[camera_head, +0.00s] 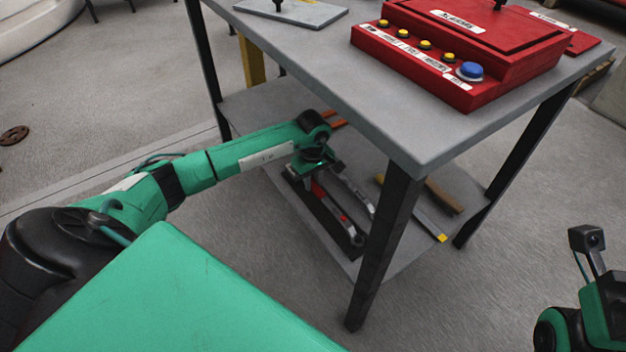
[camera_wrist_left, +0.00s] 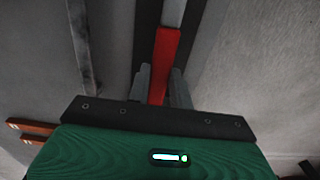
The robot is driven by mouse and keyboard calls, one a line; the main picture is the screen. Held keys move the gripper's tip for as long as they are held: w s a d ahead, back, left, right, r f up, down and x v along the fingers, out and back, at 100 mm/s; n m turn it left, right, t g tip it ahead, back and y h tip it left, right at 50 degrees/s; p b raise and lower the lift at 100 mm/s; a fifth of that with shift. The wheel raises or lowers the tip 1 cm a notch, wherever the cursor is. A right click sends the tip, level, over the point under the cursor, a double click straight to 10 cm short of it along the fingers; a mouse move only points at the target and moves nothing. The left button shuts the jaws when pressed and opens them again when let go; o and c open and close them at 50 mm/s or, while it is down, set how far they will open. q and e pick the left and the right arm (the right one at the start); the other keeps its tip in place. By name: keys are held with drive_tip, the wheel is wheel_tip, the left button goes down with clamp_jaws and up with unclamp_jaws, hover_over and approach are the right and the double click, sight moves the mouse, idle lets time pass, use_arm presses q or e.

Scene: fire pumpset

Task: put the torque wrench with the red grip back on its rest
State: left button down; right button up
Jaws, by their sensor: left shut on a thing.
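The torque wrench with the red grip (camera_head: 318,190) is over the lower shelf in the head view. In the left wrist view its red grip (camera_wrist_left: 164,55) lies between my left gripper's fingers (camera_wrist_left: 160,82), with the grey shaft (camera_wrist_left: 173,12) running away from it. My left gripper (camera_head: 314,177) is shut on this grip and partly hides it. A long dark rest (camera_head: 317,214) lies along and under the wrench; it shows as a dark strip (camera_wrist_left: 146,30) behind the grip. I cannot tell whether the wrench touches it. My right gripper's fingers are out of view.
The lower shelf (camera_head: 405,245) sits beneath the tabletop (camera_head: 330,65), beside a black table leg (camera_head: 385,240). A grey bar-shaped tool (camera_head: 353,190) lies close to the wrench. A yellow-ended tool (camera_head: 425,218) and a brown bar (camera_head: 444,196) lie right. Orange handles (camera_wrist_left: 33,130) show left.

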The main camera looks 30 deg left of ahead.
use_arm(q)
drive_tip(key=shift+f+b, duration=0.35)
drive_tip(key=shift+f, duration=0.1)
drive_tip(key=c, duration=1.2)
unclamp_jaws()
drive_tip(key=shift+o, duration=0.2)
drive_tip(key=shift+f, duration=0.1)
drive_tip(key=shift+r+p, duration=2.15)
drive_tip(key=shift+r, duration=0.95)
drive_tip(key=shift+f, duration=0.1)
